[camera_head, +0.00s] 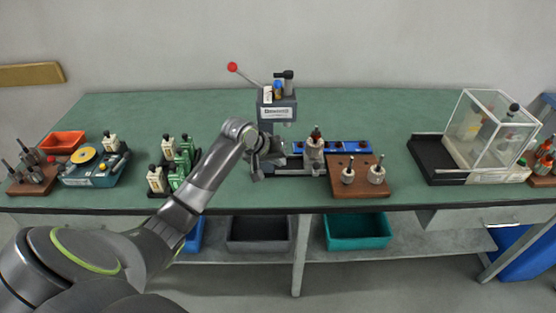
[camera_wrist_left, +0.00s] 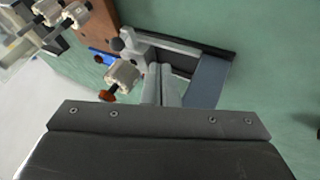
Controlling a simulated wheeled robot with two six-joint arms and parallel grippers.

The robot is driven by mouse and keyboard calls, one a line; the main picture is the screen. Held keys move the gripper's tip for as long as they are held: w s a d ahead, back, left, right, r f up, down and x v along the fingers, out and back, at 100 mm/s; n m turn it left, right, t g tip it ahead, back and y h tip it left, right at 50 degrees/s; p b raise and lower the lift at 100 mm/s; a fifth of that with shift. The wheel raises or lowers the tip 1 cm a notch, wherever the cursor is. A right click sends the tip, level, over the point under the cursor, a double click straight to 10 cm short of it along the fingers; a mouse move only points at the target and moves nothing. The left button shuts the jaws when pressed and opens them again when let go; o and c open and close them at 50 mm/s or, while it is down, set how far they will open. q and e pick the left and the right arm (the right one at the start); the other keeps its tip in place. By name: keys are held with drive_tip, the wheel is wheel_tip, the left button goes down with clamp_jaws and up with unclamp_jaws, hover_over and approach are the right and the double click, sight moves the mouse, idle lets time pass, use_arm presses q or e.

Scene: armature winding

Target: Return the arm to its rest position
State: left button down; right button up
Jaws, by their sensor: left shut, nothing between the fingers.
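My left arm (camera_head: 195,190) reaches in from the lower left over the green bench. My left gripper (camera_head: 268,163) is beside the grey winding machine (camera_head: 277,110), at its front, a little left of an upright armature (camera_head: 314,150). In the left wrist view the two pale fingers (camera_wrist_left: 162,85) are together with nothing between them. That view also shows an armature with an orange tip (camera_wrist_left: 122,78) to the left of the fingers, apart from them. My right gripper is in neither view.
A wooden block (camera_head: 358,190) with two armatures lies right of the machine. A clear box (camera_head: 490,130) stands by a black tray (camera_head: 440,172) at right. Green and white parts (camera_head: 178,160) sit to the left, near my forearm. The bench's back left (camera_head: 180,110) is clear.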

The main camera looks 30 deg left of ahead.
use_arm(q)
drive_tip(key=shift+s, duration=0.1)
idle(0.3)
drive_tip(key=s+d+f+m+g, duration=0.1)
drive_tip(key=s+d+f+m, duration=0.1)
drive_tip(key=s+f, duration=0.7)
drive_tip(key=s+m+g+y, duration=0.2)
drive_tip(key=s+y, duration=0.3)
drive_tip(key=s, duration=2.4)
wheel_tip(320, 180, down, 25)
drive_tip(key=a+g+h, duration=0.1)
drive_tip(key=g, duration=0.1)
drive_tip(key=s+d+f, duration=0.1)
drive_tip(key=s+f, duration=1.4)
drive_tip(key=shift+f+g, duration=0.4)
